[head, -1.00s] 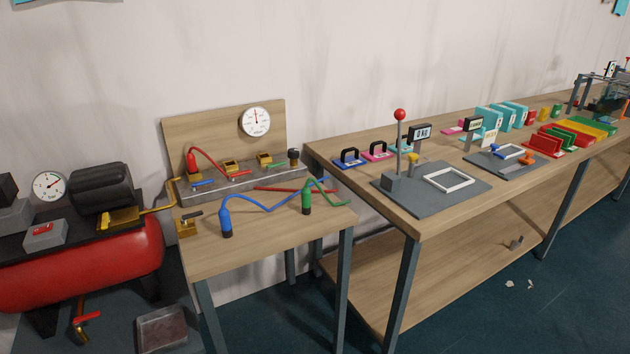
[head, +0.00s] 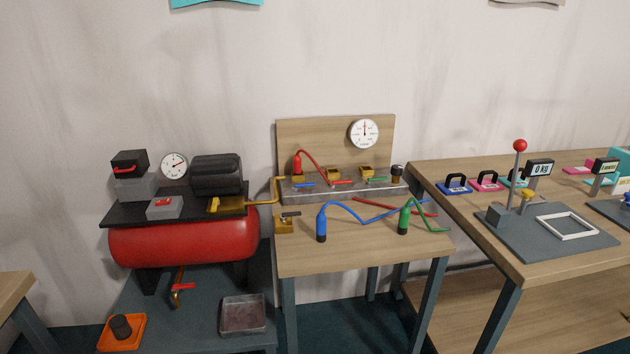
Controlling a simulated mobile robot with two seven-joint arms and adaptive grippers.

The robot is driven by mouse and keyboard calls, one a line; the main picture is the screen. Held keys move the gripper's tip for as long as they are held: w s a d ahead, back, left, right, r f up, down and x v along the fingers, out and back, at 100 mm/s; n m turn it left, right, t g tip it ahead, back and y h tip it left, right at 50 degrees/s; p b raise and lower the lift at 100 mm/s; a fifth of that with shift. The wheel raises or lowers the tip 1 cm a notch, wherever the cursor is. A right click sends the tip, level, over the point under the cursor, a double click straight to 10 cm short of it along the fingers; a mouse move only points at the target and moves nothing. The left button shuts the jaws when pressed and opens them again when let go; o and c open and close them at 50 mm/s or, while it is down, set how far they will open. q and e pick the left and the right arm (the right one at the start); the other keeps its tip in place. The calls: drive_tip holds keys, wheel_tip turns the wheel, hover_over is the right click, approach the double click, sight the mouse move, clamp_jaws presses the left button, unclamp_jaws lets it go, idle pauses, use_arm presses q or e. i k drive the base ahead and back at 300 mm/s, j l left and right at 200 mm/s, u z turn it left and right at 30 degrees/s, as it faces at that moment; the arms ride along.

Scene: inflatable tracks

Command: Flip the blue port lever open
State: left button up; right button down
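The small blue lever (head: 303,185) lies along the front of the grey manifold (head: 318,194) on the small wooden bench, at its left end. A red lever (head: 341,182) and a green lever (head: 376,180) lie farther right on it. Brass blocks (head: 332,173) stand along the manifold. A red hose fitting (head: 297,165) stands at its left end. A blue hose fitting (head: 321,225) and a green one (head: 404,219) stand on the bench in front. Neither of my grippers is in view.
A red compressor tank (head: 185,243) stands left of the bench (head: 350,256), joined by a brass pipe (head: 264,202). A metal tray (head: 243,314) and an orange tray (head: 108,340) lie low at left. A longer workbench (head: 470,213) stands at right.

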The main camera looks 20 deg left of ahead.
sight(295, 187)
drive_tip(key=i+j+z, duration=0.75)
drive_tip(key=j, duration=0.25)
drive_tip(key=i, duration=0.05)
